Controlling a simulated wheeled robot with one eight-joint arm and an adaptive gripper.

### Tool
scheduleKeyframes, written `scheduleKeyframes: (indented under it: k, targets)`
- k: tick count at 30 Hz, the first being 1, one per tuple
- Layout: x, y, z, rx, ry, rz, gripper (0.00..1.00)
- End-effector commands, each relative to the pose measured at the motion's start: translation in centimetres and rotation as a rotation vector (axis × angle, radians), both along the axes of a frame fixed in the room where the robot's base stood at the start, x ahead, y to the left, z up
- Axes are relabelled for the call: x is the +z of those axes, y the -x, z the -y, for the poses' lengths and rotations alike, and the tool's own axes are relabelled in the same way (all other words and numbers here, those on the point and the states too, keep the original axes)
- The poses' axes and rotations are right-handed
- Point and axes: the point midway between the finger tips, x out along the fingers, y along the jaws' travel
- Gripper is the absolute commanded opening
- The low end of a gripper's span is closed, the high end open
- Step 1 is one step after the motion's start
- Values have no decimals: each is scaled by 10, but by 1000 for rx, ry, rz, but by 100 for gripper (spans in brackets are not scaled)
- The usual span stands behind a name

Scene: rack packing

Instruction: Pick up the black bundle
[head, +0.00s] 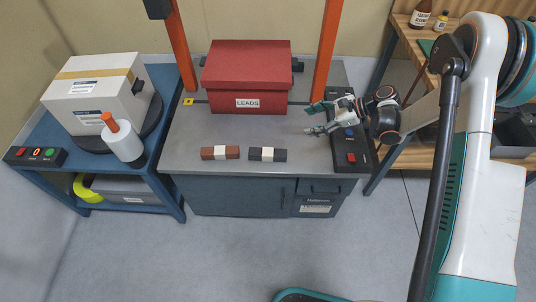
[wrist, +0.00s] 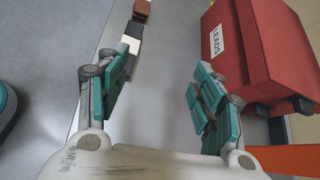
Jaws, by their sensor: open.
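The black bundle (head: 281,155), dark with a white band around its middle, lies on the grey bench top (head: 190,135) near its front edge. It also shows in the wrist view (wrist: 135,29), partly hidden behind the left finger. My gripper (head: 310,119) is open and empty, to the right of the bundle and farther back, apart from it. In the wrist view the fingers of my gripper (wrist: 162,62) are spread wide with bare bench between them.
A brown banded bundle (head: 208,154) lies just left of the black one. A red box marked LEADS (head: 245,75) stands behind, between orange posts (head: 327,50). A button panel (head: 348,145) is at the bench's right edge. A white carton (head: 95,95) sits on the left table.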

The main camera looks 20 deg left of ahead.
Motion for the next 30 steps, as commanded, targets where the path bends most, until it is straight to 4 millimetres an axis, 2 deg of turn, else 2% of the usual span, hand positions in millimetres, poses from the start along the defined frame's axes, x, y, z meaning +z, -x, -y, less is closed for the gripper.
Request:
scheduleKeyframes:
  k: [1,3,9,17,24,30]
  targets:
    - [-20,1,-4,-1,-24,-38,61]
    - [-42,5,-9,-4,-57,-93,61]
    - [-89,20,-18,-2,-122,-210,61]
    - [-111,31,-29,4,-148,-262,61]
    - [-129,40,-69,5,-148,-261,61]
    - [-138,44,-93,4,-147,-260,61]
